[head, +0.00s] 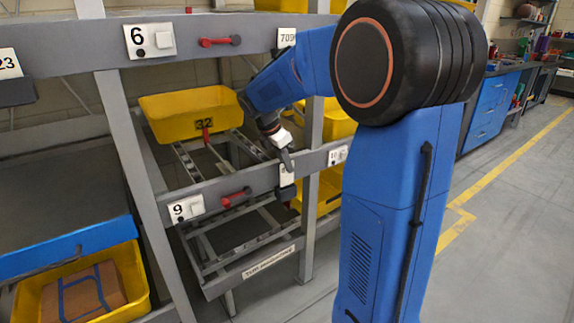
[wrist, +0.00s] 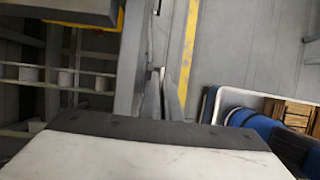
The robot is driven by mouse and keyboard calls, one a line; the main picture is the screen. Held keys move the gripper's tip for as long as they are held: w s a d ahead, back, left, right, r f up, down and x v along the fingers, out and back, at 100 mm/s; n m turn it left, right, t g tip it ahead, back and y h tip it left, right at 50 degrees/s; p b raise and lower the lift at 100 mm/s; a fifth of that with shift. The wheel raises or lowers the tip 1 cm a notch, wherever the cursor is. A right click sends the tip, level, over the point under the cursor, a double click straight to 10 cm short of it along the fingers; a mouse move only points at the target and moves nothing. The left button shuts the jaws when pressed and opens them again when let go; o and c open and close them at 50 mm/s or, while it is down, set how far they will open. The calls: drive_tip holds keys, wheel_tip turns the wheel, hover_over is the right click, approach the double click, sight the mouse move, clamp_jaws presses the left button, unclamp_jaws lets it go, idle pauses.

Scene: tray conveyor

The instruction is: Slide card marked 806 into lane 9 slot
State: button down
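A white card (head: 287,175) stands at the right part of the lane 9 front beam, just above a dark block-like holder (head: 287,194). Its print is too small to read, and I cannot tell how deep it sits. The white lane sign 9 (head: 186,208) is at the beam's left end. My gripper (head: 287,162) points down at the card's top edge, touching it or very close. In the wrist view its two fingers (wrist: 161,80) run beside the grey beam, their tips close together at a small pale thing. I cannot tell whether they grip it.
A yellow bin marked 32 (head: 195,115) sits on the lane above the beam. Red handles (head: 235,197) stick out from the beam. Lane sign 10 (head: 337,155) is right of the post. A yellow bin with a brown box (head: 82,289) is lower left. The floor at right is clear.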

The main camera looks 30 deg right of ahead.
sight(286, 175)
drive_tip(key=shift+f, duration=2.5)
drive_tip(key=c, duration=1.9)
unclamp_jaws()
drive_tip(key=shift+v, duration=6)
